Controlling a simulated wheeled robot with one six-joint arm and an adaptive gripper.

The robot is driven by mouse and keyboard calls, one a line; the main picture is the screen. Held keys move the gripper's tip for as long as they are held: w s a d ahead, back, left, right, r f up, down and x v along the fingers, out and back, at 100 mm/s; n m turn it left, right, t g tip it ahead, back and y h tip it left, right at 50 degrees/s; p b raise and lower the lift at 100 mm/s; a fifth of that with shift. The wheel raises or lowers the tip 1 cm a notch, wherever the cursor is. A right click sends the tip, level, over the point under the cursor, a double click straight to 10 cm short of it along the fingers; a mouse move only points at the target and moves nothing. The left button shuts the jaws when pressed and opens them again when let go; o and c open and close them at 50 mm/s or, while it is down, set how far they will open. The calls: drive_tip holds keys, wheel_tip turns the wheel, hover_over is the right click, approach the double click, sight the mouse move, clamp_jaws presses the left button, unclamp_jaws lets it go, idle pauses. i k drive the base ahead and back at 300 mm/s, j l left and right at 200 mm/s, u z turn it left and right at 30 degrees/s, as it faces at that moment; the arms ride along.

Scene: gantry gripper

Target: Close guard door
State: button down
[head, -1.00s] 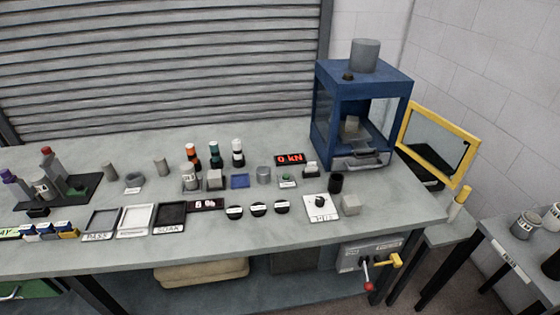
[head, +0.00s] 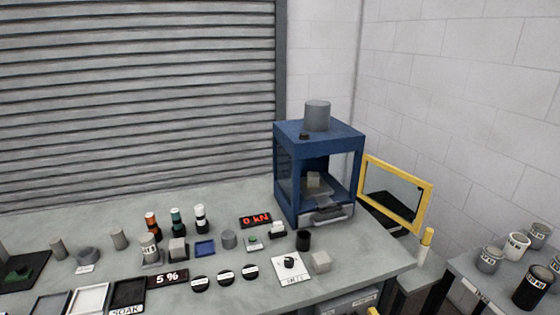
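The guard door (head: 428,208) is a yellow-framed panel with a dark clear pane. It stands swung open to the right of the blue press cabinet (head: 318,130), in the head view. The cabinet's front is open, and a grey block (head: 314,180) sits inside on the platen. A grey cylinder (head: 317,115) stands on the cabinet's top. My gripper is not in view, so its state does not show.
A red display reading 0 kN (head: 255,219), a black cup (head: 303,240), a dial plate (head: 291,265) and a grey cube (head: 321,262) lie in front of the cabinet. A side table (head: 470,286) with several labelled canisters stands at the right. A yellow-topped post (head: 426,240) stands below the door.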

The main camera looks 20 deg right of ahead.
sight(427, 188)
drive_tip(key=i+l+z, duration=0.15)
drive_tip(key=l, duration=0.25)
drive_tip(key=i+l+z, duration=0.2)
drive_tip(key=l, duration=0.15)
drive_tip(key=i+l+z, duration=0.15)
drive_tip(key=l, duration=0.2)
